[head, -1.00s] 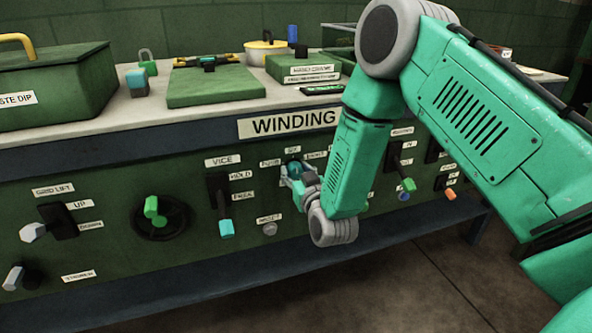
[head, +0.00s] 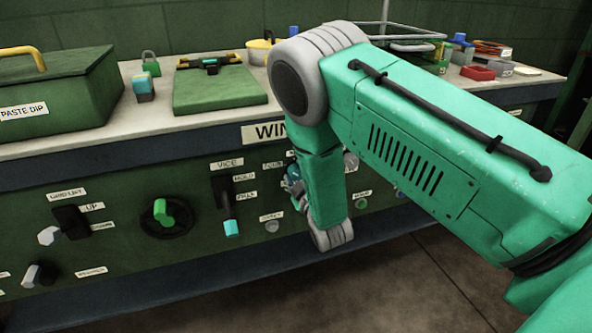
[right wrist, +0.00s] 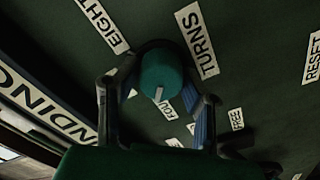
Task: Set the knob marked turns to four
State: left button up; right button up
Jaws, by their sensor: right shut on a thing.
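The turns knob is a round teal knob (right wrist: 160,68) on the dark green panel, in the middle of the right wrist view. The TURNS label (right wrist: 197,40) is beside it. A pale mark on the knob's rim points down in that view, toward the label reading FOUR (right wrist: 168,111); the exact alignment is hard to tell. The EIGHT label (right wrist: 103,27) is at upper left. My right gripper (right wrist: 157,92) has a finger on each side of the knob and is shut on it. In the head view my right gripper (head: 297,192) is mostly hidden by my arm. My left gripper is out of view.
Left of the knob on the panel are the vice lever (head: 226,205), a green-handled round valve (head: 161,213) and the grid lift switch (head: 70,222). A RESET label (right wrist: 313,57) is at right in the wrist view. The bench top holds a green box (head: 60,95) and small items.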

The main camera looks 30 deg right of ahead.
jog(key=shift+a+f+n, duration=0.1)
jog(key=shift+f+n, duration=0.1)
jog(key=shift+n, duration=0.3)
jog(key=shift+f, duration=0.1)
jog(key=o, duration=1.1)
jog(key=shift+s, duration=0.25)
jog(key=shift+v, duration=5.7)
